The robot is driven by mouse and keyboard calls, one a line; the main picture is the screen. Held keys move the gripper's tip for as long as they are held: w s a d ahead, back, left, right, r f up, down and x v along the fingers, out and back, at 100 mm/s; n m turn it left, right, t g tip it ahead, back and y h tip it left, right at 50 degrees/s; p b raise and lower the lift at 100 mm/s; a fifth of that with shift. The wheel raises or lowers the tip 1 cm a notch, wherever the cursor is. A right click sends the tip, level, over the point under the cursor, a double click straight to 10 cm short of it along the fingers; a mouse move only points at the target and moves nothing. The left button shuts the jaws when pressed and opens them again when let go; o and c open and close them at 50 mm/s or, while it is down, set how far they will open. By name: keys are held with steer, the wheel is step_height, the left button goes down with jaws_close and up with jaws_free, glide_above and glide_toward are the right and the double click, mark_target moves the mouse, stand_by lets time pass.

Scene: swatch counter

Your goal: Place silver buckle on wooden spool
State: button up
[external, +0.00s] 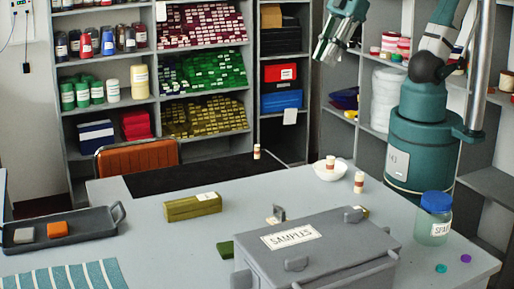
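A small grey, squarish piece that may be the silver buckle (279,212) stands on the counter just behind the grey box; it is too small to be sure. Small tan spools with pale and reddish bands show in three places: one spool (359,182) upright on the counter at the right, one (330,162) in the white bowl, and one (256,151) at the dark mat's far edge. I cannot tell which is the wooden spool. My gripper (322,54) hangs high at the top, in front of the shelves, well above and behind the counter. Its fingers are too small to read.
A grey lidded box (262,262) labelled "SAMPLES" fills the front. A white bowl (320,174), a blue-lidded jar (434,228), an olive block (193,207) and a dark tray (92,236) stand around. The counter is clear between olive block and bowl.

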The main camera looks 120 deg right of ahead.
steer(key=s+d+f+m+t, duration=0.1)
steer(key=s+d+f+m, duration=0.1)
steer(key=s, duration=0.4)
steer(key=shift+s+d+f+m, duration=0.15)
steer(key=shift+d+f+m, duration=0.25)
steer(key=shift+d+f, duration=0.3)
steer(key=shift+a+f, duration=0.1)
steer(key=shift+f, duration=0.15)
step_height(320, 180, down, 10)
steer(key=b, duration=1)
stand_by(0.3)
